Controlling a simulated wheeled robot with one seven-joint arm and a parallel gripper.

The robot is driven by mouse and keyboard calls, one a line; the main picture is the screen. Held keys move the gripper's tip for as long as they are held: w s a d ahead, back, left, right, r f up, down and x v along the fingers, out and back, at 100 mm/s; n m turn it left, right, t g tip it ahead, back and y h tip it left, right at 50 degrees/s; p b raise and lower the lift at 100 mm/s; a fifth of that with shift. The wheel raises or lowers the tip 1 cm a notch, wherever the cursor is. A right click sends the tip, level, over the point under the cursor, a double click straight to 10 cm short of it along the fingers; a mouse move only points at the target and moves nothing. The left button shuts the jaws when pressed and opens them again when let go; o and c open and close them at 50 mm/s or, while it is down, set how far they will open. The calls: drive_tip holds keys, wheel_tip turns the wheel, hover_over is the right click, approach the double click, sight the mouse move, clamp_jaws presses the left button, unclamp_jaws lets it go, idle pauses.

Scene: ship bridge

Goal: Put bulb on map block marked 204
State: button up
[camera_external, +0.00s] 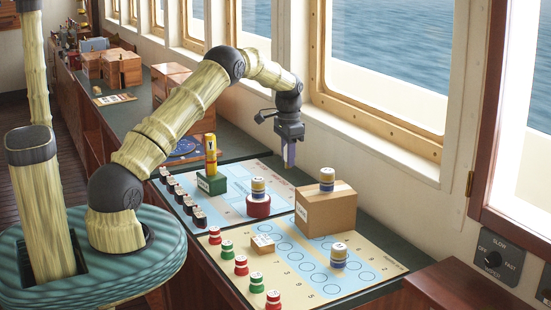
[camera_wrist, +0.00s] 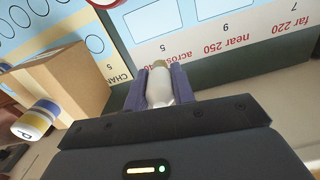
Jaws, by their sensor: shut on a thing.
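My gripper (camera_external: 289,158) hangs pointing down above the back edge of the blue-and-white chart (camera_external: 228,215), near the window wall. In the wrist view my gripper (camera_wrist: 165,92) is shut on a white bulb (camera_wrist: 158,85) with a brownish tip, held between the two purple fingers. The bulb is not clearly visible in the external view. The wrist view shows the chart (camera_wrist: 150,50) with pale blue rectangles and red print such as "near 250" and "far 220". I cannot make out a block marked 204 in either view.
A cardboard box (camera_external: 326,213) with a blue-and-white piece on top (camera_external: 327,178) stands close to the gripper. A red round block (camera_external: 258,207) carries another piece. A green block (camera_external: 212,186) bears a yellow object (camera_external: 210,155). A cream board (camera_external: 350,286) lies in front.

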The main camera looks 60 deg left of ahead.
drive_tip(key=shift+s+d+r, duration=0.1)
drive_tip(key=shift+s+d, duration=0.05)
drive_tip(key=shift+d, duration=0.35)
drive_tip(key=s+d+r+p, duration=0.1)
drive_tip(key=s+d+p, duration=0.2)
drive_tip(key=s+d, duration=0.7)
drive_tip(key=r+m+p, duration=0.1)
drive_tip(key=r+p, duration=0.1)
hover_over(262, 240)
drive_tip(key=shift+f, duration=0.1)
drive_tip(key=shift+w+f+p, duration=0.1)
drive_tip(key=shift+f+p, duration=0.4)
drive_tip(key=shift+f, duration=2.4)
drive_tip(key=shift+f+p, duration=0.55)
drive_tip(key=shift+f, duration=1.55)
